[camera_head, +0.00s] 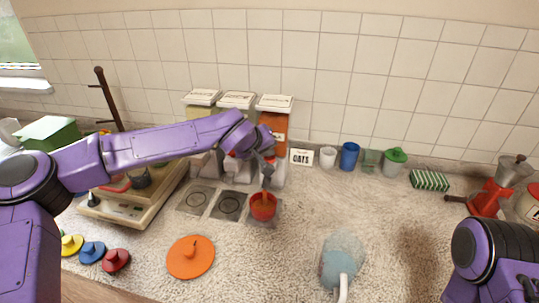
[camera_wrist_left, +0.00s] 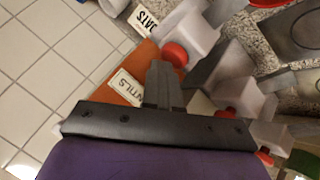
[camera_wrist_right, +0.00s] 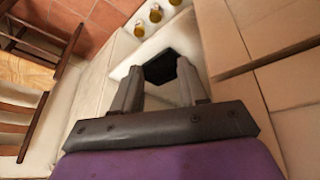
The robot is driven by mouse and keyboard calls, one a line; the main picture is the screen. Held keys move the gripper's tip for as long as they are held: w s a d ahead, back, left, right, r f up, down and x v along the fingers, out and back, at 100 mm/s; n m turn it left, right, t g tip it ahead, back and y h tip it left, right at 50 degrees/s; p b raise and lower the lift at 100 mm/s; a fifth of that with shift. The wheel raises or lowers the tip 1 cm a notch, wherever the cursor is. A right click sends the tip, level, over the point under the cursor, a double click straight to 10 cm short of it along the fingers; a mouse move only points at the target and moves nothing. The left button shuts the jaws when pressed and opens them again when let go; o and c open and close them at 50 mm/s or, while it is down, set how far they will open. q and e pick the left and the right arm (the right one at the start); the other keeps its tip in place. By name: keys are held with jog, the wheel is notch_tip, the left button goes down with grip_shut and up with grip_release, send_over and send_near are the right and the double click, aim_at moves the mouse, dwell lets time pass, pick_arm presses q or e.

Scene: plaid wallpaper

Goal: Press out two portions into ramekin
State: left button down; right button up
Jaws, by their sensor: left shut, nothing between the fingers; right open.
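Three dispensers with white lids stand against the tiled wall. The right one (camera_head: 274,120) holds orange contents, and its label, partly hidden, ends in "NTILS" in the left wrist view (camera_wrist_left: 128,88). A red ramekin (camera_head: 263,208) sits on the counter below its spout; its inside looks orange-brown, but I cannot tell how full it is. My left gripper (camera_head: 268,158) is at the front of this dispenser. Its fingers (camera_wrist_left: 160,72) are shut and empty, close to a red knob (camera_wrist_left: 175,54); contact is unclear. My right gripper (camera_wrist_right: 158,85) is open and empty, away from the dispensers.
An OATS card (camera_head: 301,157), a white cup (camera_head: 328,157) and a blue cup (camera_head: 349,156) stand right of the dispensers. An orange lid (camera_head: 191,257) and a blue-grey object (camera_head: 342,258) lie in front. The middle right counter is clear.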

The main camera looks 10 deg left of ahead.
aim_at(267, 159)
pick_arm(q)
jog(key=shift+r+p, duration=1.1)
jog(key=shift+p, duration=0.35)
notch_tip(267, 159, up, 5)
jog(key=p, duration=0.6)
